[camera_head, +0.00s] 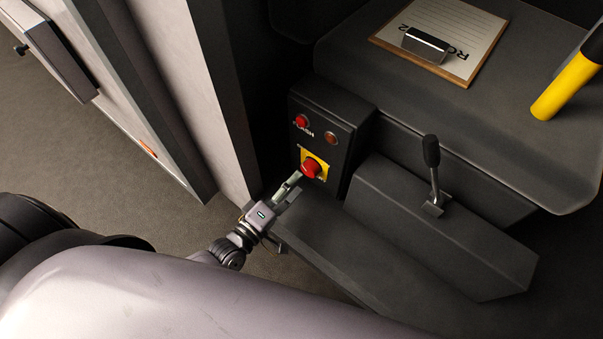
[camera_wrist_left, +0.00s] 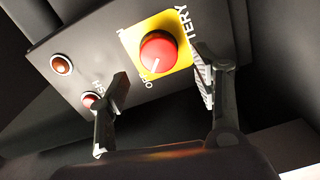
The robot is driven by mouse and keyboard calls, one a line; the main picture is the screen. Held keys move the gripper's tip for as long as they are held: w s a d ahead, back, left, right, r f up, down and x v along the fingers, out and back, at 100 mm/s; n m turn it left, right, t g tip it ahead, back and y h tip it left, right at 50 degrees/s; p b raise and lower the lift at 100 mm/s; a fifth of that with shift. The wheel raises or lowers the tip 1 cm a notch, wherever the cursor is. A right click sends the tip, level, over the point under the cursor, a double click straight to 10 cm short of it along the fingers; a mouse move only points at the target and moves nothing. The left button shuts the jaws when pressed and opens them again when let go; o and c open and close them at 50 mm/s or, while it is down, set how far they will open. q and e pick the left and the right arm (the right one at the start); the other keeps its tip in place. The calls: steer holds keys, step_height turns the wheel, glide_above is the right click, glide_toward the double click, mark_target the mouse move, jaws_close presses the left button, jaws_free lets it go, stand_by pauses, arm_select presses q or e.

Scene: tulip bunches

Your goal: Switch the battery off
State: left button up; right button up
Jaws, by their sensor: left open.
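The battery switch is a red round knob (camera_head: 311,167) on a yellow plate (camera_head: 321,178), on the front of a dark control box (camera_head: 343,122). In the left wrist view the knob (camera_wrist_left: 158,53) shows a white mark near the "OFF" lettering, with part of "BATTERY" printed beside the plate. My left gripper (camera_head: 292,182) is just in front of the knob, at its lower left. In the left wrist view its two fingers (camera_wrist_left: 162,88) are spread apart, with the knob beyond and between them. Whether a finger touches the knob I cannot tell. My right gripper is not in view.
A red button (camera_head: 301,121) labelled "FLASH" and an orange lamp (camera_head: 330,138) sit above the switch. A lever (camera_head: 433,170) stands on a dark console to the right. A clipboard (camera_head: 443,36) lies on the seat-like surface behind. A pale pillar (camera_head: 190,90) stands close at left.

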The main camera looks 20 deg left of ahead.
arm_select(q)
steer(key=v, duration=0.7)
steer(key=shift+s, duration=0.25)
steer(key=shift+a+r, duration=0.1)
